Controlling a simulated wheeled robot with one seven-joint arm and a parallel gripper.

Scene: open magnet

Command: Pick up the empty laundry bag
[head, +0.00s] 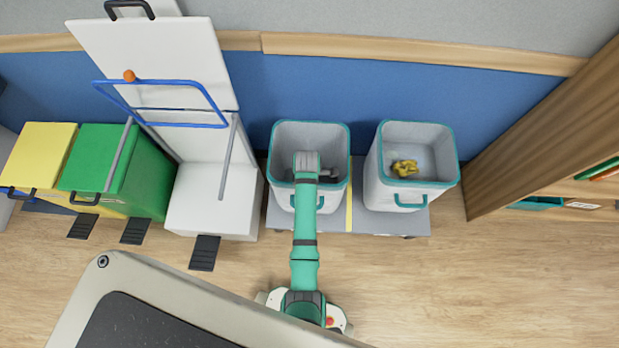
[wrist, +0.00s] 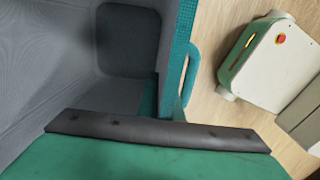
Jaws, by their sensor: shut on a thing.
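The empty laundry bag (head: 310,134) is a pale grey, square-mouthed bag with a teal rim, the left of two on a low grey cart. It stands upright, and no laundry shows in it. In the wrist view its grey fabric inside (wrist: 55,50) fills the left, with the teal rim and a side handle at centre. My gripper (head: 330,173) is in the bag's mouth, near its right side, and is shut on the bag. My green and dark hand covers the lower wrist view, so the fingertips and exact grip point are hidden there.
A second bag (head: 440,150) with a crumpled yellow cloth (head: 405,168) stands close on the right of the same cart (head: 352,222). Yellow, green and white pedal bins stand to the left. A wooden shelf (head: 560,130) is at right.

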